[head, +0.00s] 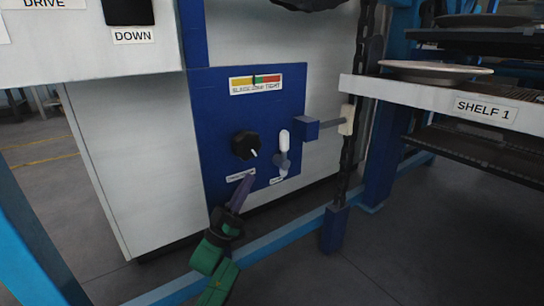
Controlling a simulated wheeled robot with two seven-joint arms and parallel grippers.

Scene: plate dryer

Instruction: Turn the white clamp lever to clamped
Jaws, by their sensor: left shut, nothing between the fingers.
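The white clamp lever (284,141) stands upright on the blue panel (216,112), with a grey pivot below it and a small label under that. My left gripper (250,178) comes up from the bottom of the head view. Its fingers are shut and empty, and its tip is near the small label below the black knob (245,145). The fingertips are below and left of the lever, apart from it. My right gripper does not show.
A gauge (255,84) with yellow, green and red zones is above the knob. A blue block (306,129) juts out right of the lever, near a hanging chain (357,130). The SHELF 1 rack (430,100) holding a plate (436,69) is at right. Blue frame rails run below.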

